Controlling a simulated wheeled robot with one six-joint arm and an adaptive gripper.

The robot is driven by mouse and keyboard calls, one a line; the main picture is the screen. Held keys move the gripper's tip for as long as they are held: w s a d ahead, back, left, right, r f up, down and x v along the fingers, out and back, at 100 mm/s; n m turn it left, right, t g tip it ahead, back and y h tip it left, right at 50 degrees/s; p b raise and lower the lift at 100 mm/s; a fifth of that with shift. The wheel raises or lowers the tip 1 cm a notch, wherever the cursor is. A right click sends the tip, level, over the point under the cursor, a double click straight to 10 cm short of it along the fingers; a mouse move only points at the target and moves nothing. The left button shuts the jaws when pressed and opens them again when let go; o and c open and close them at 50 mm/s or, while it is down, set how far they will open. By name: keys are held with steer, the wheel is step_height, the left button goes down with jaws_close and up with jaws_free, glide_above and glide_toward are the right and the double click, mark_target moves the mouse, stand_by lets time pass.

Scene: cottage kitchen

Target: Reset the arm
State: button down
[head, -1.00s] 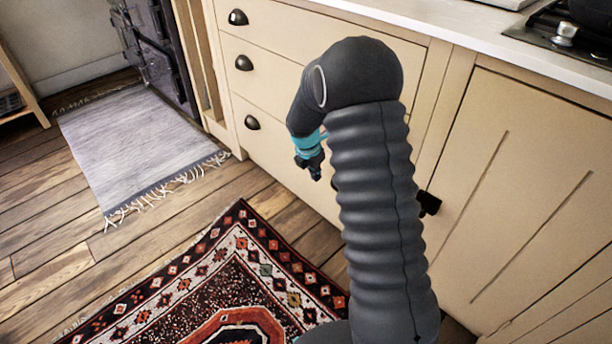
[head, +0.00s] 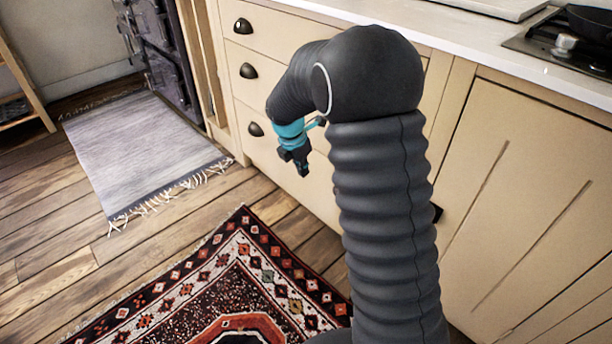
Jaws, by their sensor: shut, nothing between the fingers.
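My arm (head: 385,190) rises at the right of the middle in the head view, a dark ribbed column that bends over to the left at its top. My gripper (head: 303,170) hangs down at the end of it, dark below a teal band, in front of the cream drawers. It is small in the picture, points downward and is shut with nothing in it. It is apart from the drawer fronts as far as I can tell.
Cream drawers (head: 285,75) with dark cup handles and a cupboard door (head: 505,190) stand close behind my arm. Above runs a white worktop (head: 455,38) with a hob (head: 580,45). A patterned red rug (head: 215,285) and a grey rug (head: 140,150) lie on the open wooden floor.

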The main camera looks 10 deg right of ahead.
steer(key=s+d+r+m+t, duration=0.1)
steer(key=s+r+m, duration=0.4)
steer(key=s+m, duration=0.3)
steer(key=s+r+m+t+y, duration=0.1)
steer(key=s+r+m, duration=0.5)
steer(key=s, duration=0.7)
steer(key=s+d+r+m+t+y, duration=0.1)
steer(key=s+r+m+t, duration=0.1)
steer(key=s+r+m, duration=0.4)
steer(key=s+m, duration=0.4)
steer(key=s, duration=0.1)
steer(key=shift+s+d+r, duration=0.2)
steer(key=shift+s+d, duration=0.1)
steer(key=shift+d, duration=0.1)
